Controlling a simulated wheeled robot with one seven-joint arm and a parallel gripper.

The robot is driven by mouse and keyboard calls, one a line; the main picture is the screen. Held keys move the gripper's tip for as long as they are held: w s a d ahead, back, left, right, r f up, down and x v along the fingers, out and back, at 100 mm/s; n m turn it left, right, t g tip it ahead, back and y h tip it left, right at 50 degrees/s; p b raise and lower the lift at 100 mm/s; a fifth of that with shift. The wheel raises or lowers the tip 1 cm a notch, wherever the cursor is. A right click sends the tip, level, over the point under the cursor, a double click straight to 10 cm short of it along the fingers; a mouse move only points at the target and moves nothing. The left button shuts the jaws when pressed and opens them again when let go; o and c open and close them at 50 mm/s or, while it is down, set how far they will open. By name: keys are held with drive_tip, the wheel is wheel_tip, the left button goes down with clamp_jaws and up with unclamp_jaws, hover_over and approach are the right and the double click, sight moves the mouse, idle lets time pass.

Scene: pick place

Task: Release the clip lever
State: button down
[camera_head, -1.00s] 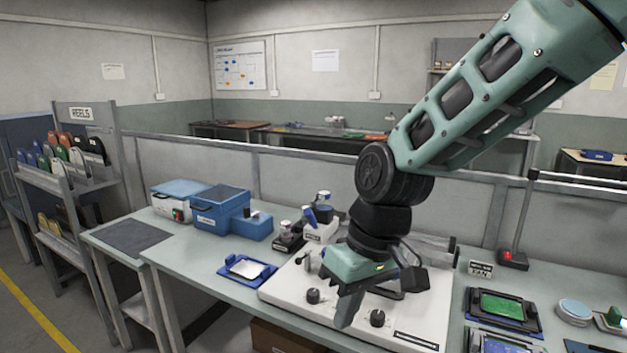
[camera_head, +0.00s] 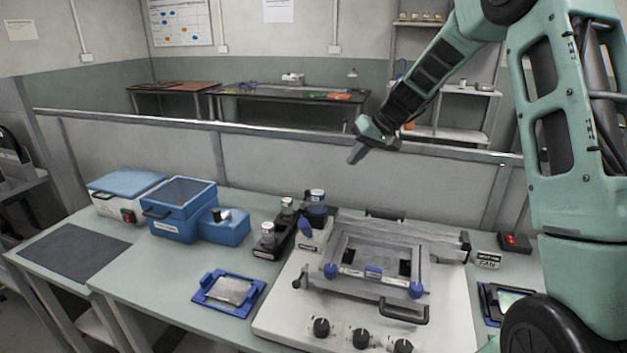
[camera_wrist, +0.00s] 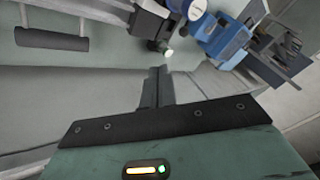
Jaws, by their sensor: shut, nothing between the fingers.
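My gripper (camera_head: 357,155) is shut and empty, raised in the air above the low wall behind the bench. Its closed fingers also show in the wrist view (camera_wrist: 157,88). A grey frame fixture (camera_head: 345,240) lies on a white base plate (camera_head: 275,322) on the bench, below and apart from my gripper. Two blue knobs, left (camera_head: 330,271) and right (camera_head: 416,290), sit on its front bar. A black handle (camera_head: 404,312) sticks out in front. I cannot tell which part is the clip lever.
Dark knobs (camera_head: 321,327) line the plate's front edge. A blue tray (camera_head: 212,301) with a pale sheet, small bottles (camera_head: 268,230) and blue boxes (camera_head: 180,219) stand to the left.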

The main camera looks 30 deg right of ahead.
sight(307, 197)
drive_tip(key=shift+w+a+f+p, duration=0.85)
drive_tip(key=shift+a+f, duration=0.4)
drive_tip(key=shift+f, duration=0.25)
drive_tip(key=shift+w+a+f+p, duration=0.85)
drive_tip(key=shift+a+f, duration=0.4)
drive_tip(key=shift+f, duration=0.3)
drive_tip(key=shift+w+a+f+p, duration=0.8)
drive_tip(key=shift+a+f, duration=0.45)
drive_tip(key=shift+f, duration=0.25)
drive_tip(key=shift+b, duration=0.3)
